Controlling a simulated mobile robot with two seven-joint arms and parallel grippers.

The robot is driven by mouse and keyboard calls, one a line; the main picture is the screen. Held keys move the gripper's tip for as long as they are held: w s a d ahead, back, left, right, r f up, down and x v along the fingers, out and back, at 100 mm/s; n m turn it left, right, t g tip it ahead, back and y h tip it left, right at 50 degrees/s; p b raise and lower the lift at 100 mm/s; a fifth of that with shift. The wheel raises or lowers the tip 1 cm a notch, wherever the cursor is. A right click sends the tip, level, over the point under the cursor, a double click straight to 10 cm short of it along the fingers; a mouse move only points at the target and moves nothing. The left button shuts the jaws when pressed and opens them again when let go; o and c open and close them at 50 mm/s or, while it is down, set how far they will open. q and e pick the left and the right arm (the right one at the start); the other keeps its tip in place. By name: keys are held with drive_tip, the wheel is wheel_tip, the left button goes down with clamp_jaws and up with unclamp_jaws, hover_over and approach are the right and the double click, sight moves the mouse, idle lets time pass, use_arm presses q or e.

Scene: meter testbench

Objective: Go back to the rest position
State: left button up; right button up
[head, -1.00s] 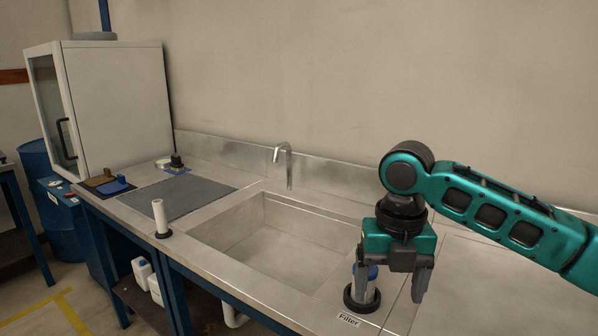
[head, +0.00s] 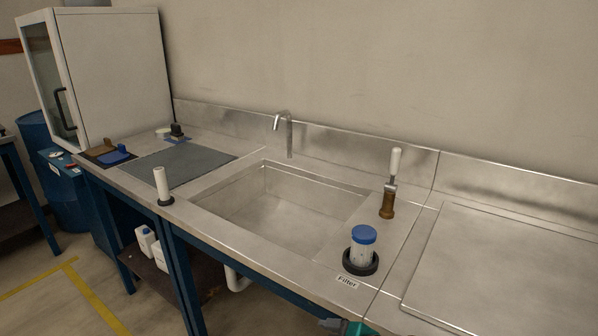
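In the head view, only a small dark and teal part of my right arm (head: 345,326) shows at the bottom edge, below the counter front. Its fingertips cannot be made out. My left gripper is not in view. A clear container with a blue lid (head: 363,235) stands upright in a black ring holder (head: 361,262) beside the "Filter" label (head: 348,282), with no gripper touching it.
The steel counter holds a sink (head: 275,205) with a faucet (head: 283,130). A white-handled tool (head: 391,180) stands upright right of the sink. A white cylinder (head: 161,184) stands at the front left, near a grey mat (head: 180,168). A white cabinet (head: 115,75) stands far left.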

drive_tip(key=s+d+f+m+t+h, duration=0.3)
drive_tip(key=s+d+f+m+h, duration=0.2)
drive_tip(key=s+d+f+m, duration=0.3)
drive_tip(key=s+d+m, duration=0.4)
drive_tip(key=s+d, duration=0.1)
drive_tip(key=shift+d+f+t, duration=0.15)
drive_tip(key=shift+d+t, duration=0.1)
drive_tip(key=shift+t, duration=0.15)
drive_tip(key=shift+s, duration=0.1)
drive_tip(key=shift+c, duration=0.5)
